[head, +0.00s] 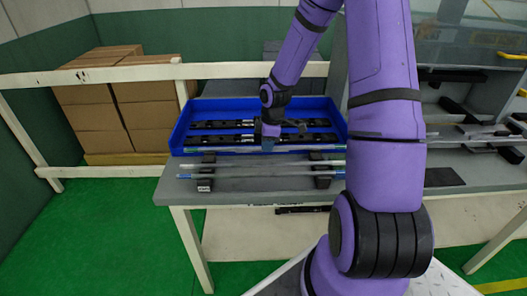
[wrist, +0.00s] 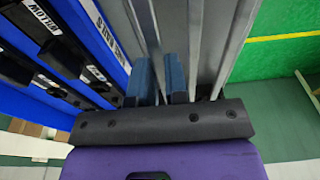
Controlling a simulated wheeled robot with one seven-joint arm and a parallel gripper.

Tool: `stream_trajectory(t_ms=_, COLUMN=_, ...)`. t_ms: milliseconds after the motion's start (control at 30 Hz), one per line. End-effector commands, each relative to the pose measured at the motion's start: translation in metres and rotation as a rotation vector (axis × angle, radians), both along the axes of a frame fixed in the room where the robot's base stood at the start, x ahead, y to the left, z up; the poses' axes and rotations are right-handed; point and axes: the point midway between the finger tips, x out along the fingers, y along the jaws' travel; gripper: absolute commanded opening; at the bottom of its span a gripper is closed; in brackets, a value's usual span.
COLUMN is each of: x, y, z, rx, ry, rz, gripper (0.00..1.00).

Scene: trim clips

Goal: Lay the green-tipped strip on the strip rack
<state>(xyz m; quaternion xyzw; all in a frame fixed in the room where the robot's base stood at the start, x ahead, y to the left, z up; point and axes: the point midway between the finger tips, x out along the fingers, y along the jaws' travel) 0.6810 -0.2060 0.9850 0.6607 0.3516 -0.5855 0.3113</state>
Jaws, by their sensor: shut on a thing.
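A thin strip (head: 310,147) with a greenish right part runs along the front of the blue tray in the head view. My gripper (head: 268,146) is shut on it near its middle, pointing down. In the wrist view my gripper (wrist: 158,82) has its blue fingers on either side of the strip (wrist: 150,35). The strip rack shows as two dark blocks, one on the left (head: 206,184) and one on the right (head: 321,181). Other pale strips (head: 255,174) lie across the blocks, one with a bluish left end. The held strip is just behind them.
The blue tray (head: 337,118) with black labelled parts stands right behind the strip. The grey table (head: 175,190) has its front edge close to the rack. On the right stands a grey bench (head: 470,177) with black pieces. My arm hides part of the right side.

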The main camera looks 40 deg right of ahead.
Motion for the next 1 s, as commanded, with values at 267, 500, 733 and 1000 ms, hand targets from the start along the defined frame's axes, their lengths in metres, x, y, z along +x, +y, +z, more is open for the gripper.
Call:
stream_trajectory(t_ms=267, x=0.016, y=0.008, z=-0.003, rx=0.0, ry=0.0, rz=0.0, gripper=0.0)
stream_trajectory(t_ms=500, x=0.014, y=0.007, z=-0.035, rx=0.001, ry=0.001, rz=-0.001, gripper=0.0)
stream_trajectory(t_ms=733, x=0.014, y=0.006, z=-0.037, rx=0.0, ry=0.0, rz=-0.001, gripper=0.0)
stream_trajectory(t_ms=1000, x=0.014, y=0.006, z=-0.039, rx=0.0, ry=0.0, rz=-0.001, gripper=0.39)
